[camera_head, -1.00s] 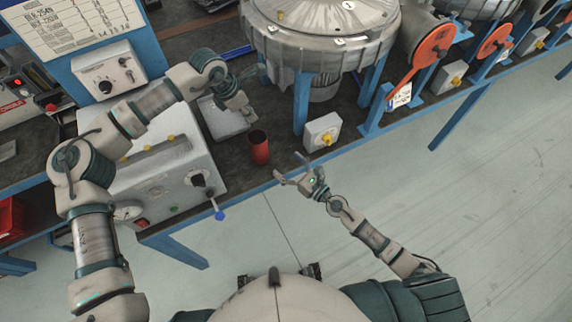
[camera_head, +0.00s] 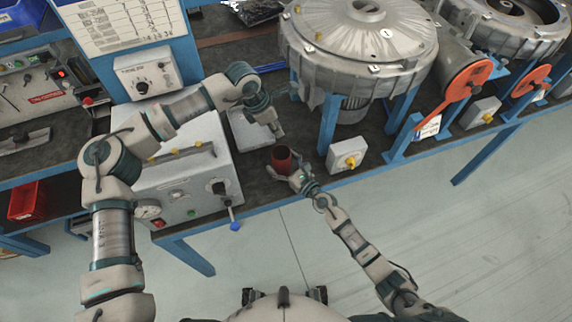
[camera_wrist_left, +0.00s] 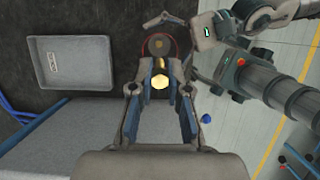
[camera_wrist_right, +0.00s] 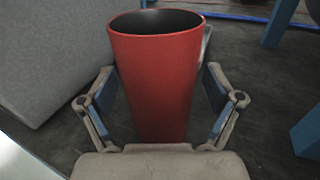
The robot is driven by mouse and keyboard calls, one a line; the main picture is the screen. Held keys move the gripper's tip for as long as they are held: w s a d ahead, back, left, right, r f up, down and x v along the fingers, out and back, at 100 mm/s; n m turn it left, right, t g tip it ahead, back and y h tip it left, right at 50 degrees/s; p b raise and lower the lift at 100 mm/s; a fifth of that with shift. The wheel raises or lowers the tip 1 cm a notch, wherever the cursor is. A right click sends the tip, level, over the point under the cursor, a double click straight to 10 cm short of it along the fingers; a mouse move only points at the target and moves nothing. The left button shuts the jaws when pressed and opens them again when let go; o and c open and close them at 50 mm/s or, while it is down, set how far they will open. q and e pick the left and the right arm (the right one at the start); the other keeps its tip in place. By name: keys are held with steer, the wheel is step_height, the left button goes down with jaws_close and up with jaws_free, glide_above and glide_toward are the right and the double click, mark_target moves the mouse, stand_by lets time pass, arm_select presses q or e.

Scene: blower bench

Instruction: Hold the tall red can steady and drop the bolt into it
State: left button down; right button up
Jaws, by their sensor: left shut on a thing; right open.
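The tall red can (camera_head: 282,157) stands upright on the dark bench near its front edge. In the right wrist view the can (camera_wrist_right: 158,80) fills the middle, its dark mouth facing up. My right gripper (camera_head: 287,173) is open, with a finger on either side of the can; some space shows beside the lower can. My left gripper (camera_head: 277,133) is shut on the bolt, above and behind the can. In the left wrist view the brass-coloured bolt (camera_wrist_left: 160,79) is between the fingers, and the can's red rim (camera_wrist_left: 143,47) shows just beyond it. The bolt is hidden in the head view.
A shallow grey tray (camera_wrist_left: 70,62) lies on the bench beside the can. A grey control box (camera_head: 185,180) stands left of it. A small switch box (camera_head: 347,153) and the big blower (camera_head: 358,45) with blue legs stand to the right.

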steer(key=c, duration=1.3)
arm_select(q)
step_height(320, 180, down, 6)
arm_select(e)
steer(key=shift+o, duration=0.2)
arm_select(q)
steer(key=shift+s, duration=0.1)
steer(key=c, duration=1.1)
jaws_free()
steer(key=shift+o, duration=0.2)
